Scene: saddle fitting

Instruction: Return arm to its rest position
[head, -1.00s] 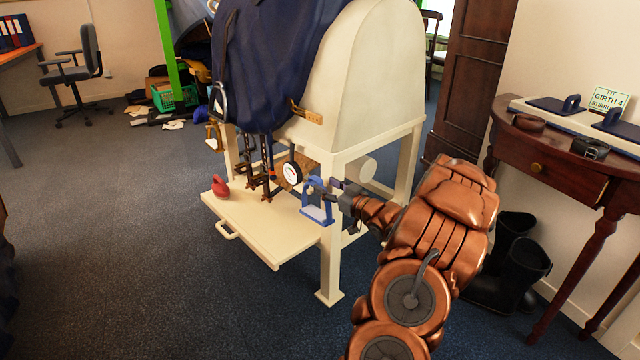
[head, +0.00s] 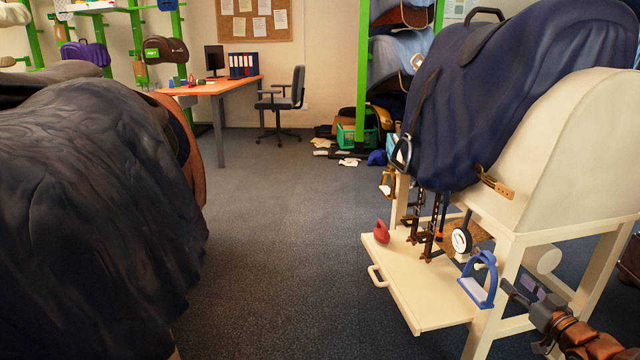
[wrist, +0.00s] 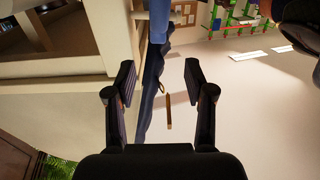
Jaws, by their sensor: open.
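My gripper (head: 512,288) shows at the lower right of the head view, just right of a blue stirrup (head: 492,290). In the wrist view my gripper (wrist: 160,85) has its two dark fingers spread apart with no object clamped. A long blue piece (wrist: 151,85) shows between and beyond the fingers; I cannot tell whether it touches them. The blue stirrup is upright at the right edge of a cream pull-out tray (head: 415,305). Most of my arm is outside the head view.
A cream saddle stand (head: 585,150) under a navy cover (head: 500,110) rises beside my gripper. A red weight (head: 381,233) and a round dial (head: 461,240) are at the tray. A dark covered form (head: 90,190) fills the left. Open carpet (head: 270,250) lies between.

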